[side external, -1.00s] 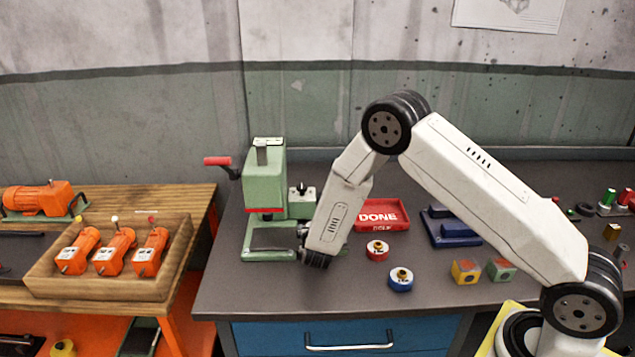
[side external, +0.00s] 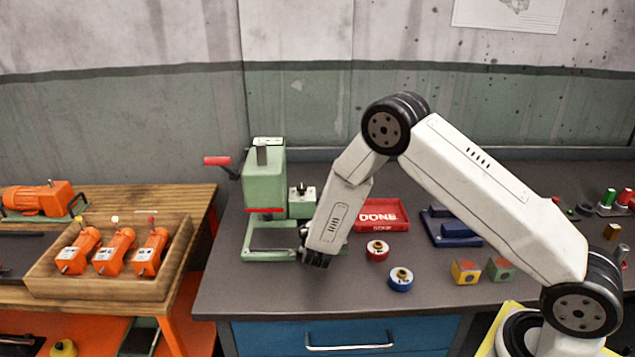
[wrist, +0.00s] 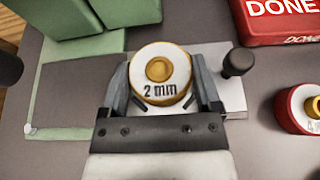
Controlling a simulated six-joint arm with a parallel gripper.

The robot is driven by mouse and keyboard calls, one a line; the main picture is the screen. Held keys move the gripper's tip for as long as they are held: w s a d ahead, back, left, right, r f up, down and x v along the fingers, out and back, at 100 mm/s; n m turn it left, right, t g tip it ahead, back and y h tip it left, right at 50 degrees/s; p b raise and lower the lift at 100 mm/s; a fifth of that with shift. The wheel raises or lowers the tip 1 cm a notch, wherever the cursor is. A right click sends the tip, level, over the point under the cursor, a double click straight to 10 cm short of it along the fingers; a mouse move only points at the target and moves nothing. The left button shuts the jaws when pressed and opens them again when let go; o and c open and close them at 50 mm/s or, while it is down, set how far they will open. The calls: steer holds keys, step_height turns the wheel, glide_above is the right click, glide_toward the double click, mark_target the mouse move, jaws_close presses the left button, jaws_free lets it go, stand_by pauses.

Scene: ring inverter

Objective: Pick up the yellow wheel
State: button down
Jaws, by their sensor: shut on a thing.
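The yellow wheel (wrist: 160,72) is a short round piece with a white top marked "2 mm", a yellow rim and a brass centre hub. It shows in the wrist view between the two fingers of my gripper (wrist: 161,88), which is shut on it. The wheel is over or on a grey metal plate (wrist: 217,62); I cannot tell whether it touches it. In the side view my gripper (side external: 305,240) points down beside the green press (side external: 265,185), and the wheel is hidden there.
A red wheel (side external: 377,250) and a blue wheel (side external: 401,279) stand to the right. The red DONE tray (side external: 382,228) is behind them. A dark blue block (side external: 452,232) and two cubes lie further right. The front of the bench is clear.

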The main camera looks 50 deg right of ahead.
steer(key=shift+r, duration=0.25)
steer(key=shift+r, duration=0.8)
steer(key=s+a+r, duration=0.1)
steer(key=s+r, duration=1)
steer(key=s, duration=0.3)
steer(key=shift+a, duration=0.35)
steer(key=shift+w, duration=0.1)
